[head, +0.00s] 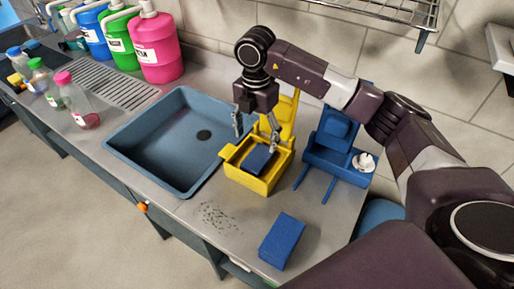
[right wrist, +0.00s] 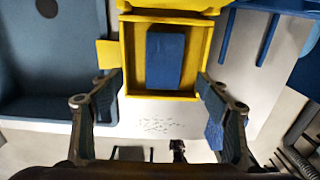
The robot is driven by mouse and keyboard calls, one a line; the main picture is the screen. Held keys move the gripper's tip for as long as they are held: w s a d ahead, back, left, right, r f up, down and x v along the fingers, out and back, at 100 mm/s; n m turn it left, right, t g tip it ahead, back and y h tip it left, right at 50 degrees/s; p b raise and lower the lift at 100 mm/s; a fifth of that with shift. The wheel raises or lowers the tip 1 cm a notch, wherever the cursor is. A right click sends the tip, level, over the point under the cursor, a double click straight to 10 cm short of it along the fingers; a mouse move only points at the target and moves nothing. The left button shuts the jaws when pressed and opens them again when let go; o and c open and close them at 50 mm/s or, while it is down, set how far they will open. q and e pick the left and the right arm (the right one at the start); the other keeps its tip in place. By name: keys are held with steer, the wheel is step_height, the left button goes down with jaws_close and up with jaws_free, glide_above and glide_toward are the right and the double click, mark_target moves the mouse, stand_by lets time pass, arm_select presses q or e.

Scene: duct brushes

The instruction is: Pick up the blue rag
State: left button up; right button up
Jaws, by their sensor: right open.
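A flat blue cloth-like piece, seemingly the blue rag (head: 260,160), lies in the yellow tray (head: 268,187). In the right wrist view the rag (right wrist: 165,62) is a dark blue rectangle in the middle of the tray (right wrist: 160,97). A second blue folded piece (head: 282,241) lies on the counter near its front edge; which of the two is the rag I cannot tell for certain. My right gripper (head: 256,135) is open and empty above the tray, fingers pointing down, one on each side of the rag. My left gripper is not in view.
A blue sink (head: 165,150) is left of the tray. A blue holder (head: 338,155) with a small white item stands to its right. Dark specks (head: 218,217) lie on the counter in front. Pink, green and blue jugs (head: 157,48) stand at the back left. A wire rack (head: 390,10) hangs above.

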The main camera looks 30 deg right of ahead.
mark_target(258, 157)
steer(key=f, duration=0.1)
steer(key=s+f+p, duration=0.1)
steer(key=shift+d+f, duration=0.15)
steer(key=shift+f, duration=0.2)
steer(key=f, duration=0.1)
steer(key=f+p, duration=0.1)
steer(key=f, duration=0.1)
steer(key=f+p, duration=0.1)
steer(key=shift+w+d+f, duration=0.1)
steer(key=shift+w+f, duration=0.05)
steer(key=shift+w, duration=0.1)
steer(key=shift+f, duration=0.1)
steer(key=shift+c, duration=0.5)
steer(key=c, duration=1.2)
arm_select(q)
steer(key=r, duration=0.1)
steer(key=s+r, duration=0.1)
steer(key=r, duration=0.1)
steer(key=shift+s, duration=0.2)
arm_select(e)
steer(key=shift+o, duration=0.2)
